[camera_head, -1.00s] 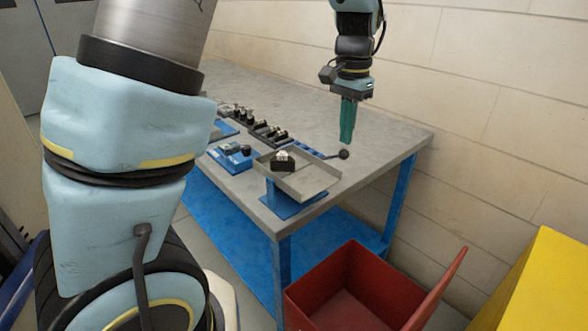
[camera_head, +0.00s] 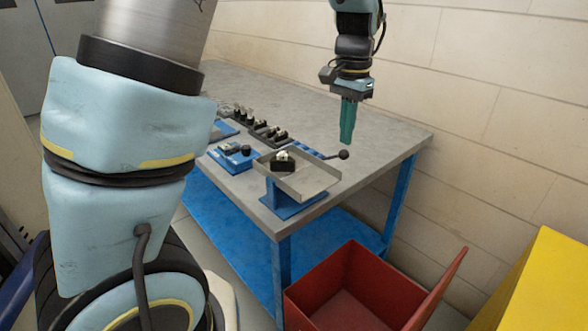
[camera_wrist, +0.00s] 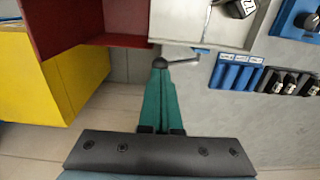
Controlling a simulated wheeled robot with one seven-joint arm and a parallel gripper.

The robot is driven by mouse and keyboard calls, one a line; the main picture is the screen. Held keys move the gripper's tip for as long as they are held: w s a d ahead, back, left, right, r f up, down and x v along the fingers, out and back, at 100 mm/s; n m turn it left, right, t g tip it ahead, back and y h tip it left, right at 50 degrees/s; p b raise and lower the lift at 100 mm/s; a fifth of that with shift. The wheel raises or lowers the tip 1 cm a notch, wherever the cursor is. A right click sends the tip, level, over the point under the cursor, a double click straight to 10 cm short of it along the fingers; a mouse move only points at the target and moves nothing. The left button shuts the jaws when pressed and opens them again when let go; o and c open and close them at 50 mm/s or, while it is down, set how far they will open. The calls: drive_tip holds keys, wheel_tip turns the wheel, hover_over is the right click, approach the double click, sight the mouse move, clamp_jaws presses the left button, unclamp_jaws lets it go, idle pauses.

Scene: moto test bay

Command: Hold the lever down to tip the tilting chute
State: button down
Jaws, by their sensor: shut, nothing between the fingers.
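The tilting chute is a grey metal tray (camera_head: 318,183) on a blue stand (camera_head: 283,207) at the table's near corner. A black block with a white top (camera_head: 283,161) lies in it. The lever, a thin rod with a black ball knob (camera_head: 344,154), sticks out from the chute's far right side. My gripper (camera_head: 347,142), with green fingers, is shut and empty, pointing down just above the knob. In the wrist view the fingertips (camera_wrist: 159,63) overlap the knob's edge (camera_wrist: 159,62). I cannot tell whether they touch it.
An open red bin (camera_head: 355,290) stands on the floor below the chute. A yellow box (camera_head: 545,285) is at the right. A blue device (camera_head: 232,156) and several dark parts in a rack (camera_head: 268,132) sit left of the chute. The table (camera_head: 385,130) is clear behind the lever.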

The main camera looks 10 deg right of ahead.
drive_tip(key=shift+f, duration=0.2)
idle(0.4)
drive_tip(key=shift+f, duration=0.45)
drive_tip(key=shift+f+b, duration=0.15)
drive_tip(key=shift+b, duration=0.2)
